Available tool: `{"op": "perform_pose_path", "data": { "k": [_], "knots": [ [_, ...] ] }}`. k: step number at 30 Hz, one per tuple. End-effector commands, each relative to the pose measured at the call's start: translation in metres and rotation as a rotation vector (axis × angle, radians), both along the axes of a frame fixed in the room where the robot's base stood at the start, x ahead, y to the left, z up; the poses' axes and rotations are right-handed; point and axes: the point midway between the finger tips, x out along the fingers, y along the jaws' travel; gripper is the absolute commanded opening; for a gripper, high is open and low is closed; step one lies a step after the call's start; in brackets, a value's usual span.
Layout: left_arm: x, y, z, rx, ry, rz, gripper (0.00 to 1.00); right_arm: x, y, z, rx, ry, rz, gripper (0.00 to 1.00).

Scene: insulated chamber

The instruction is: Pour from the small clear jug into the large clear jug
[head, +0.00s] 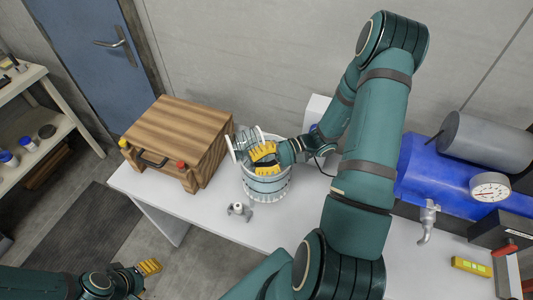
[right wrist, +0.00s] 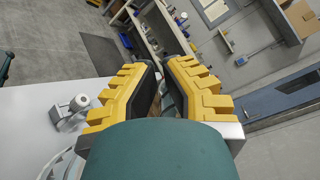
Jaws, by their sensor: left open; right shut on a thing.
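The large clear jug (head: 266,188) stands upright on the white table, in the middle of the head view. My right gripper (head: 263,158) is above its mouth, shut on the small clear jug (head: 238,146). The small jug looks tilted over, its body at the left side of the large jug's rim. I cannot tell whether the two touch or whether anything flows. In the right wrist view the yellow fingers (right wrist: 163,88) are close together, and the small jug is hardly visible there. My left gripper (head: 140,275) is open and empty, low at the left, off the table.
A wooden box (head: 180,135) stands left of the jugs. A small metal fitting (head: 239,211) lies in front of the large jug. A blue tank (head: 440,165) with a gauge and tap is at the right. The table's front left is clear.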

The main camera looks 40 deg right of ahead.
Motion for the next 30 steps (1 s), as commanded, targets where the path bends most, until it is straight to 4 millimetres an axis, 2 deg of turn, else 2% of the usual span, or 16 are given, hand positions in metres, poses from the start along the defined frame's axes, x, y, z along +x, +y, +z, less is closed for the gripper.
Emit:
{"op": "perform_pose_path", "data": {
  "k": [3,8,12,24,30],
  "knots": [
    [0.0,0.0,0.0,0.0,0.0,0.0,0.53,0.0,0.0,-0.001,-0.005,0.002,0.001,0.0],
    [0.0,0.0,0.0,0.0,0.0,0.0,0.53,0.004,0.009,-0.021,-0.17,0.057,0.005,0.0],
    [0.0,0.0,0.0,0.0,0.0,0.0,0.53,0.01,0.027,-0.013,-0.31,0.105,0.004,0.0],
    [0.0,0.0,0.0,0.0,0.0,0.0,0.53,0.01,0.027,-0.023,-0.423,0.151,0.001,0.0],
    [0.0,0.0,0.0,0.0,0.0,0.0,0.53,0.011,0.029,-0.015,-0.564,0.197,0.002,0.0]
  ]
}}
